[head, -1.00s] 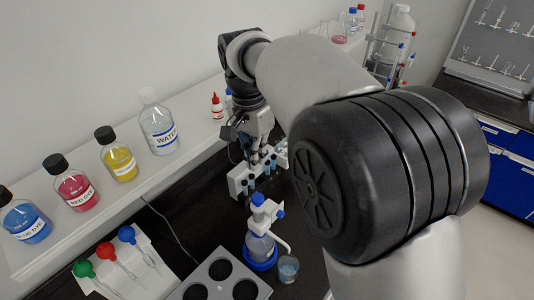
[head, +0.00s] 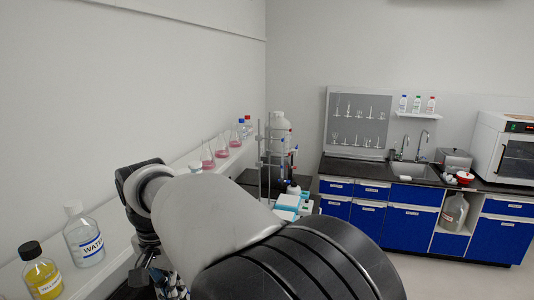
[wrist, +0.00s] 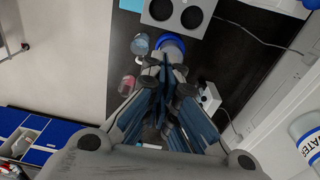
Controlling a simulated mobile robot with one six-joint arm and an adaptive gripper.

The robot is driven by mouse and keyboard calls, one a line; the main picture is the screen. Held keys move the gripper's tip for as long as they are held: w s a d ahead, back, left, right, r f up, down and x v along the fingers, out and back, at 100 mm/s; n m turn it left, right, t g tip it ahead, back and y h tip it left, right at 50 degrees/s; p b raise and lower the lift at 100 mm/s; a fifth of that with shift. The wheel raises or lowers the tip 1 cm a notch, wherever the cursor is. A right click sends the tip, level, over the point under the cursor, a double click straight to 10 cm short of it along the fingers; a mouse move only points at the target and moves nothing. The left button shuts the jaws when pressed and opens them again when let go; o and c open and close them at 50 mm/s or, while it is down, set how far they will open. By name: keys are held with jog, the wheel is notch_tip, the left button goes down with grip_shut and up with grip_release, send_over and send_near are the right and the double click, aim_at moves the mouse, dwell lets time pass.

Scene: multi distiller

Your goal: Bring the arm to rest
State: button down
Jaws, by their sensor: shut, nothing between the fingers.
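My gripper (wrist: 165,68) is shut and empty in the wrist view, pointing down over the dark bench top (wrist: 235,55). A blue ring-shaped base (wrist: 174,43) lies close beyond its fingertips, partly hidden by them. A small beaker with bluish liquid (wrist: 140,44) stands just left of it, and a pink one (wrist: 127,86) is nearer. In the head view my arm fills the lower middle, folded over the bench, and hides most of the bench top. The gripper end there is mostly hidden at the bottom edge.
A white rack (wrist: 209,98) stands right of the fingers, and a grey block with round holes (wrist: 180,12) lies beyond. On the shelf are a WATER bottle (head: 84,236), a yellow bottle (head: 42,272) and pink flasks (head: 207,155). Blue cabinets (head: 405,225) stand across open floor.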

jog(key=s+d+f+n+t+y+b, duration=0.15)
jog(key=d+b, duration=0.25)
jog(key=d, duration=0.7)
jog(key=s+d+f+h+b, duration=0.1)
jog(key=s+d+f+b, duration=0.3)
jog(key=d, duration=0.7)
jog(key=s+d+f+n+t+b, duration=0.1)
jog(key=s+d+f+t+b, duration=0.1)
jog(key=s+d+f+b, duration=0.5)
jog(key=s+d+f, duration=0.2)
jog(key=s+d, duration=0.2)
jog(key=s, duration=0.1)
jog(key=shift+f, duration=0.4)
